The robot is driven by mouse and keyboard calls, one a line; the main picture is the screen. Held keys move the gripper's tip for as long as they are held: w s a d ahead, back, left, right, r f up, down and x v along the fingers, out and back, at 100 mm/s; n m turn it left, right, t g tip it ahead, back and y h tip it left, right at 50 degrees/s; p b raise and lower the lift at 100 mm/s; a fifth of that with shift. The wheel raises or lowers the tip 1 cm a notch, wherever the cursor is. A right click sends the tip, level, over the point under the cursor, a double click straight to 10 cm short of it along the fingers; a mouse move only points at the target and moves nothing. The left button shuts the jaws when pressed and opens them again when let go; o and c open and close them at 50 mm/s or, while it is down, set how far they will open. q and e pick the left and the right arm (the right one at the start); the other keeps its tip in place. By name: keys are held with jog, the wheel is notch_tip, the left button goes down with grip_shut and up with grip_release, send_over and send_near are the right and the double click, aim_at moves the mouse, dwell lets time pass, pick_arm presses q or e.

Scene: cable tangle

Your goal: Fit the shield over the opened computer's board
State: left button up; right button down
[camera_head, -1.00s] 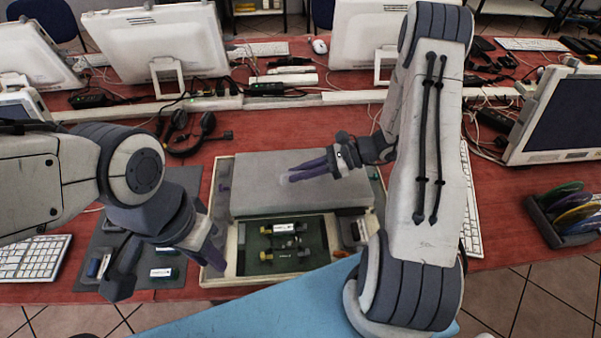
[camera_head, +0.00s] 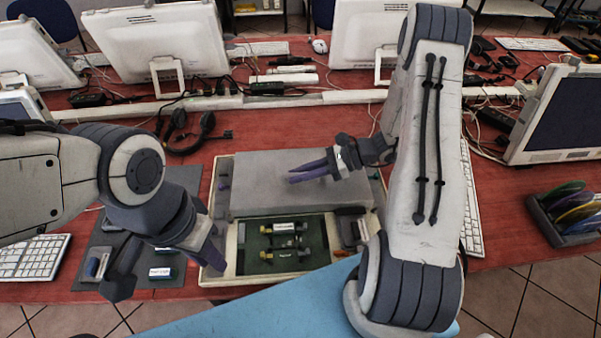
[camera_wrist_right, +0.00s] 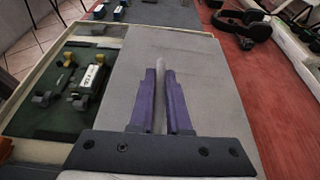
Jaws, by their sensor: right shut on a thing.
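The shield (camera_head: 270,190) is a broad flat grey plate with a narrow raised ridge. It covers the rear part of the opened computer case (camera_head: 209,277). The green board (camera_head: 262,264) shows uncovered in front of it, with yellow-ended and white-labelled parts on it. My right gripper (camera_head: 290,175) is shut on the shield's ridge; the right wrist view shows its purple fingers (camera_wrist_right: 160,72) on either side of the ridge on the shield (camera_wrist_right: 200,65). Whether the shield rests on the case or is held above it, I cannot tell. My left gripper (camera_head: 165,274) is open and empty at the case's left.
A dark mat (camera_head: 181,182) with small labelled modules (camera_head: 160,273) lies left of the case, under my left gripper. Keyboards (camera_head: 32,258) lie at both sides. Headphones (camera_head: 190,135) and a cable trunk (camera_head: 300,98) lie behind. A disc rack (camera_head: 562,215) stands far right.

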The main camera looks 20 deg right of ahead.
jog(key=shift+w+d, duration=0.15)
jog(key=shift+w, duration=0.05)
jog(key=c, duration=0.8)
grip_release()
jog(key=v, duration=1)
jog(key=shift+s+d+b, duration=0.15)
jog(key=shift+d+b, duration=0.05)
jog(key=shift+b, duration=0.2)
jog(key=shift+r, duration=0.15)
notch_tip(320, 180, up, 6)
jog(key=p, duration=0.6)
